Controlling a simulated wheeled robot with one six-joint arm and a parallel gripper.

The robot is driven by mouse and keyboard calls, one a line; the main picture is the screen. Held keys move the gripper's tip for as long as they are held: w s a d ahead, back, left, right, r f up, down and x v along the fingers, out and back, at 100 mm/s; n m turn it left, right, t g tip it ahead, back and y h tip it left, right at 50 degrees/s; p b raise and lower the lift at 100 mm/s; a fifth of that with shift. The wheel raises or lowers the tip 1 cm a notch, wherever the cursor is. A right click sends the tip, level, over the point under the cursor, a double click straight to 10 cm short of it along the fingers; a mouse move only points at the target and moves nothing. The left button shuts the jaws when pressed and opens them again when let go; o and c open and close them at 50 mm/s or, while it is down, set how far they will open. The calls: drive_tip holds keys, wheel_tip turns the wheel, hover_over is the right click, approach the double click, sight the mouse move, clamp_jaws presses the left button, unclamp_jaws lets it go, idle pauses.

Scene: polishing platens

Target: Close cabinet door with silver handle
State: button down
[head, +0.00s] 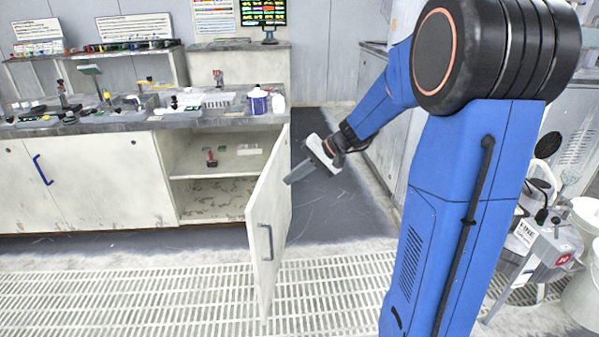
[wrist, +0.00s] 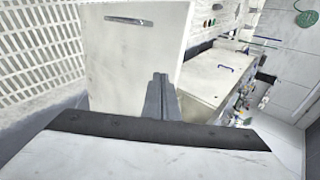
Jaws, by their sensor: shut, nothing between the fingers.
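The cabinet door (head: 268,205) stands wide open, swung out from the cabinet toward the grating. Its silver-grey handle (head: 264,241) is a vertical bar on the outer face. In the wrist view the door (wrist: 135,60) fills the upper middle, with the handle (wrist: 130,20) near its top. My gripper (head: 289,181) is shut and empty, at the door's right side in the head view. Its fingers (wrist: 158,85) appear in front of the door near its edge in the wrist view. I cannot tell whether they touch it. The open cabinet (head: 215,190) shows a shelf inside.
A closed door with a blue handle (head: 42,169) is to the left. The cluttered counter (head: 150,121) runs above the cabinets. A small red item (head: 211,158) sits on the shelf. Floor grating (head: 140,296) is clear in front. Buckets (head: 583,285) stand at the right.

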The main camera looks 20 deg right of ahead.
sight(262, 190)
drive_tip(key=shift+w+a+f, duration=0.45)
drive_tip(key=shift+w+a, duration=0.15)
drive_tip(key=shift+a, duration=0.4)
drive_tip(key=shift+w+a+f, duration=0.5)
drive_tip(key=shift+w+a, duration=0.15)
drive_tip(key=shift+a, duration=0.35)
drive_tip(key=shift+w+a+f, duration=0.45)
drive_tip(key=shift+w+a, duration=0.15)
drive_tip(key=shift+a, duration=0.4)
